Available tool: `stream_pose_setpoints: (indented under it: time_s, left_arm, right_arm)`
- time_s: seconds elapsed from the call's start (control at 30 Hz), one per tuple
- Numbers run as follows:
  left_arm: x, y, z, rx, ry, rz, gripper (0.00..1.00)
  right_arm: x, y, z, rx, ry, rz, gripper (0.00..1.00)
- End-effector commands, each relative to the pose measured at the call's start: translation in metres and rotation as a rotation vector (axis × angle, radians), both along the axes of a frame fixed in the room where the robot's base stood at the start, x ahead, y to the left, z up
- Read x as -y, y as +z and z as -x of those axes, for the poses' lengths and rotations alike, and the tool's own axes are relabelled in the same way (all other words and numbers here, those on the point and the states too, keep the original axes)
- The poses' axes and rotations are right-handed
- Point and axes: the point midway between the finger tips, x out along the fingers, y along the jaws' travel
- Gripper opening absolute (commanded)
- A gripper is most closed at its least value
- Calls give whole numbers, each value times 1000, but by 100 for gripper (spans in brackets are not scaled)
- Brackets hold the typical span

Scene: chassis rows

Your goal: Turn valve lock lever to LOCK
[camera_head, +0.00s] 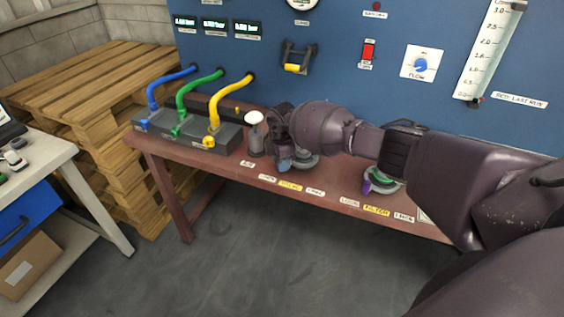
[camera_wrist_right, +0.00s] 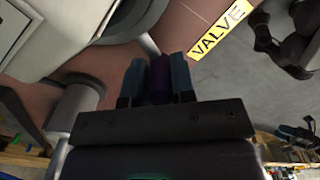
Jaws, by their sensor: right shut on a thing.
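The valve lock lever (camera_wrist_right: 160,80) is a dark purple bar in the right wrist view. My right gripper (camera_head: 285,164) is shut on it, with one blue finger on each side. In the head view the gripper and wrist cover the lever. The grey round valve base (camera_head: 305,160) shows partly behind the gripper. The yellow VALVE label (camera_head: 290,186) is on the bench's front edge, with a white label on each side of it. It also shows in the right wrist view (camera_wrist_right: 219,30). I cannot read which way the lever points. My left gripper is not in view.
A second lever (camera_head: 367,186), purple, sits on a green-and-grey base by the FILTER label (camera_head: 376,210). A white-topped grey post (camera_head: 255,135) stands just left of my gripper. Hoses in blue, green and yellow (camera_head: 232,97) run left. The blue panel (camera_head: 345,85) rises behind.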

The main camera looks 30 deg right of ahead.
Motion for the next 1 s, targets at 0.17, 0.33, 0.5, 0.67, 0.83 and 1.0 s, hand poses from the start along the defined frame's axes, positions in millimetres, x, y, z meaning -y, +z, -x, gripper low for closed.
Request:
stream_pose_setpoints:
  time_s: [0.17, 0.33, 0.5, 0.67, 0.83, 1.0]
  left_arm:
    - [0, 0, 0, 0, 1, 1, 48]
    - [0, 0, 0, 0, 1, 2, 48]
    - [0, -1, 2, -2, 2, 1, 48]
    - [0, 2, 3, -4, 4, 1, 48]
    - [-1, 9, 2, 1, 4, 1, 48]
    - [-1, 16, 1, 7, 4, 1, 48]
  right_arm:
    - [4, -1, 1, -5, -8, 7, 36]
    - [2, -1, 1, -3, -4, 4, 48]
    - [1, 0, 0, 0, -1, 2, 48]
    - [1, 12, -1, 2, 0, 2, 48]
    - [2, 41, -1, 5, 0, 3, 48]
    - [2, 71, 0, 2, -1, 3, 48]
